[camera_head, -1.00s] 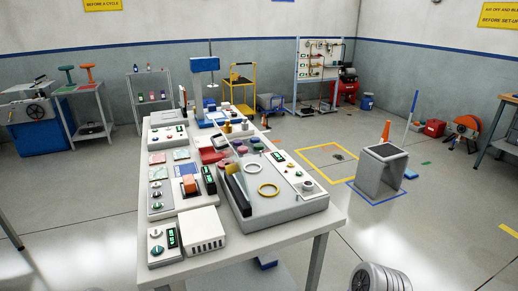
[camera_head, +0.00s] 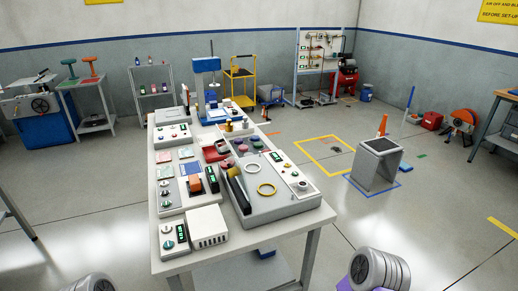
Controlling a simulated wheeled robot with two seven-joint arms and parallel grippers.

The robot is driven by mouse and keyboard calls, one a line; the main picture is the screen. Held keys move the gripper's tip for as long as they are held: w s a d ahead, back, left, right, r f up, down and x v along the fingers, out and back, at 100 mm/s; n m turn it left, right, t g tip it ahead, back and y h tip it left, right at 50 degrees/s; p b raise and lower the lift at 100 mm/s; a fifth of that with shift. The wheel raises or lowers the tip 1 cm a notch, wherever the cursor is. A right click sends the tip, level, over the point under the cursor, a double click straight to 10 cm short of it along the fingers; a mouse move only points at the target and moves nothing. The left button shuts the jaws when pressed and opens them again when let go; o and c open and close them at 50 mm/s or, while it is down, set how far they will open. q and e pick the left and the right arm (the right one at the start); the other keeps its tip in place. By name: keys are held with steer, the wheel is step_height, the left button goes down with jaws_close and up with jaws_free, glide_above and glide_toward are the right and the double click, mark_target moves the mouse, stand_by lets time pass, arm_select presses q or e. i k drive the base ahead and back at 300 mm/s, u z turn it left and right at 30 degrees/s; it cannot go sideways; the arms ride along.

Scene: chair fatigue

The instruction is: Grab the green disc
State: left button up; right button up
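The worktable (camera_head: 285,232) stands in the middle of the head view. My gripper fingers are outside the picture.
A blue press (camera_head: 207,66) stands at the table's back. A grey stand (camera_head: 376,165) is on the floor at right. Open floor lies around the table.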

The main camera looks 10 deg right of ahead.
mark_target(257, 145)
steer(key=k, duration=0.85)
steer(key=z, duration=1.2)
steer(key=i, duration=5.3)
steer(key=u, duration=3.35)
